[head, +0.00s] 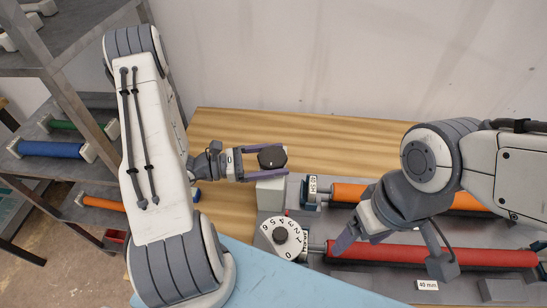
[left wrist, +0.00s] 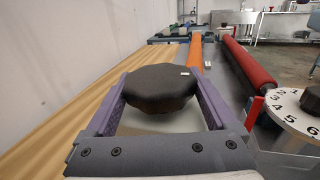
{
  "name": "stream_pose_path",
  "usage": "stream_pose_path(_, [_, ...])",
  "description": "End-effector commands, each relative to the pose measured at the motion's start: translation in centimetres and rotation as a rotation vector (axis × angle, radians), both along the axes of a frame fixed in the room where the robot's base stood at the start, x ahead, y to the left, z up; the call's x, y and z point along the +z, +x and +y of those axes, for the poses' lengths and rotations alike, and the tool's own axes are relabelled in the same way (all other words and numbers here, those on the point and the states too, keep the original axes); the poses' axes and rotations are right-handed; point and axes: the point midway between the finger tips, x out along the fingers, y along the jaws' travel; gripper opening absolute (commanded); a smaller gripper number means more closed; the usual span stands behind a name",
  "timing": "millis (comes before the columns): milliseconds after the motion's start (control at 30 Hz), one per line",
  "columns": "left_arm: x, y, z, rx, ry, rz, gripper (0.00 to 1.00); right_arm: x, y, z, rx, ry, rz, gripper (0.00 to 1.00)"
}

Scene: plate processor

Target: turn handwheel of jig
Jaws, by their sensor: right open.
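The black faceted handwheel (head: 272,158) sits over a pale block (head: 271,196) at the left end of the grey jig (head: 315,228). My left gripper (head: 268,160) reaches it from the left, with one purple finger on each side. In the left wrist view the handwheel (left wrist: 160,88) fills the space between the fingers, which appear to touch its sides. My right gripper (head: 390,258) is open and empty above the red roller (head: 470,256), its fingers spread apart.
A white numbered dial (head: 270,245) with a dark centre knob is at the jig's front left corner. An orange roller (head: 347,193) lies behind the red one. A shelf (head: 50,150) with coloured rollers stands at the left. The wooden bench (head: 330,135) behind is clear.

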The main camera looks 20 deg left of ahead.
Motion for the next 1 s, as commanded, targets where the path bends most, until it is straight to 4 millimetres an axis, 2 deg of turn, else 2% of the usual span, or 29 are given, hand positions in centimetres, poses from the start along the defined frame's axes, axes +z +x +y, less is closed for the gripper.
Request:
stream_pose_path(33, [0.0,0.0,0.02,0.0,0.0,0.0,0.66,0.0,0.0,0.0,0.0,0.0,0.0,0.76])
stream_pose_path(100, [0.01,-0.02,0.03,0.0,0.0,0.0,0.39,0.0,0.0,0.0,0.0,0.0,0.0,0.76])
stream_pose_path(133, [0.01,-0.02,0.03,0.0,0.0,0.0,0.31,0.0,0.0,0.0,0.0,0.0,0.0,0.76])
stream_pose_path(567, [-0.03,0.01,0.05,-0.097,0.003,-0.003,0.31,-0.05,0.0,0.0,0.0,0.0,0.0,0.76])
stream_pose_path(1000, [-0.15,-0.07,0.03,-0.476,0.005,-0.005,0.31,-0.62,0.0,0.01,0.0,0.0,0.0,0.76])
